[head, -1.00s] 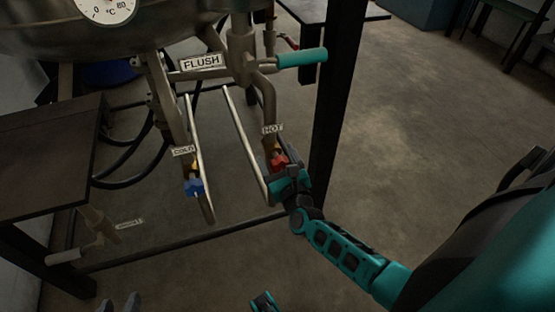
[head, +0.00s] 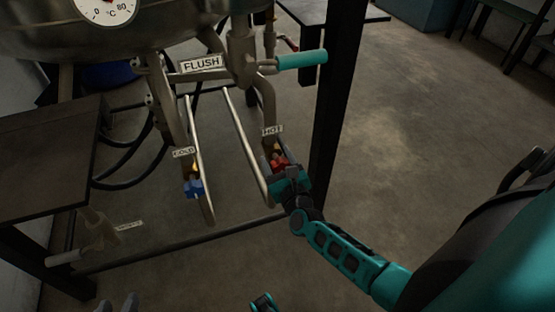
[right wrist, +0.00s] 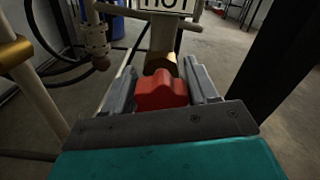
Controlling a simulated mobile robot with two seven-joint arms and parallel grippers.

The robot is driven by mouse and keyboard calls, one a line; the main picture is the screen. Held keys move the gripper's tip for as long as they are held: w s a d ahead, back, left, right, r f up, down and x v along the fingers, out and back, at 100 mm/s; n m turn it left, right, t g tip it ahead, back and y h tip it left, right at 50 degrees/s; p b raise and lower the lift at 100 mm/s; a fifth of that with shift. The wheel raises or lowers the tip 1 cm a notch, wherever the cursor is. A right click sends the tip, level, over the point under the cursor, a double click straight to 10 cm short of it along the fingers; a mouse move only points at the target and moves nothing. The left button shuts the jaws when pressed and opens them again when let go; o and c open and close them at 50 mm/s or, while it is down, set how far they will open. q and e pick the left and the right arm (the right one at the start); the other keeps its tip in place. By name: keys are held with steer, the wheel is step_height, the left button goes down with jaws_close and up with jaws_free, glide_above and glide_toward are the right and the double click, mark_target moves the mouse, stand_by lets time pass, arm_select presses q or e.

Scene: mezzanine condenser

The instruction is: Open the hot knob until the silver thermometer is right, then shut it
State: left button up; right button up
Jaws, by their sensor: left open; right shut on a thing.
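The red hot knob (head: 279,163) sits below the HOT label (head: 272,131) on a metal pipe. My right gripper (head: 282,167) is shut on it; in the right wrist view the red knob (right wrist: 160,92) sits between the two grey fingers, below a brass collar. The lower part of a white dial thermometer (head: 104,10) shows at the top left, marked 0, °C and 80. Its upper part is cut off, and I cannot make out its reading. My left gripper (head: 118,304) shows only as two spread grey fingertips at the bottom edge, empty.
A blue knob (head: 193,187) hangs below the COLD label (head: 183,152), left of the hot pipe. A dark post (head: 335,110) stands right of the hot knob. Open floor (head: 420,130) lies beyond it.

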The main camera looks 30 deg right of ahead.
steer(key=shift+n, duration=0.4)
steer(key=n, duration=0.3)
steer(key=shift+a+n, duration=0.1)
steer(key=shift+n, duration=0.3)
steer(key=n+p, duration=0.1)
steer(key=n, duration=0.4)
steer(key=shift+a+f, duration=0.1)
steer(key=shift+f, duration=0.05)
steer(key=n+p, duration=0.1)
steer(key=n, duration=0.4)
steer(key=shift+f, duration=0.1)
steer(key=n, duration=0.3)
steer(key=shift+f+n+p, duration=0.1)
steer(key=shift+n+p, duration=0.2)
steer(key=shift+p, duration=0.1)
arm_select(q)
steer(key=shift+s+a+r+y, duration=0.3)
steer(key=shift+a+r, duration=0.15)
steer(key=shift+r, duration=0.25)
arm_select(e)
steer(key=shift+f+n, duration=0.1)
steer(key=shift+n, duration=1.4)
steer(key=o, duration=1)
steer(key=shift+c, duration=0.2)
